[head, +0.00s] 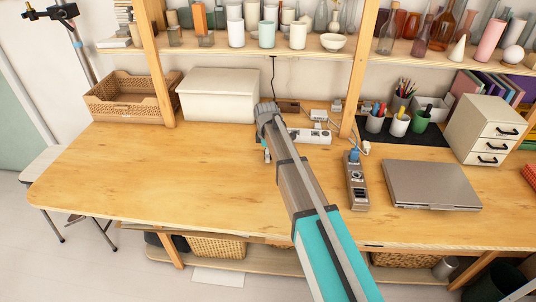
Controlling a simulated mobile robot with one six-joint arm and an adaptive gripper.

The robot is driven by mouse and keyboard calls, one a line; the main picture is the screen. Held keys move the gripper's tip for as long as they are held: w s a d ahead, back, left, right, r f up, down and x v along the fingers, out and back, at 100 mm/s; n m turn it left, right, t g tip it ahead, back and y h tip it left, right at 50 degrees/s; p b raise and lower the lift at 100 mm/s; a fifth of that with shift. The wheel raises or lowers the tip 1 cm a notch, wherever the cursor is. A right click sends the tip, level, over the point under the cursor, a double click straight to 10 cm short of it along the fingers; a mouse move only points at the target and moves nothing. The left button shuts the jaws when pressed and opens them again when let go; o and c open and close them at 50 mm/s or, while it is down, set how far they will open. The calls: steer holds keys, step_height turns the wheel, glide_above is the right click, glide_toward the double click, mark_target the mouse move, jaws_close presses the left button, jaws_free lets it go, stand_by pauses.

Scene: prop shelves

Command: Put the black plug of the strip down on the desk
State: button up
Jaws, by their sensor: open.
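The wooden desk (150,175) fills the middle of the head view. My gripper (267,155) points down over its back middle, small and partly hidden by my arm; its jaws are open. A white power strip (312,136) lies just right of my gripper, its left end hidden behind my arm.
A closed laptop (432,185) lies at the right. Pen cups (398,122) stand on a black mat behind it. The left half of the desk is clear.

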steer(key=shift+r, duration=0.1)
steer(key=r+p, duration=1.2)
steer(key=shift+a, duration=0.25)
stand_by(0.4)
steer(key=shift+s+d, duration=0.1)
stand_by(0.8)
steer(key=s+d+m, duration=1.7)
steer(key=s+d, duration=0.6)
steer(key=s, duration=0.2)
steer(key=shift+s+m+y, duration=0.3)
steer(key=shift+s, duration=0.1)
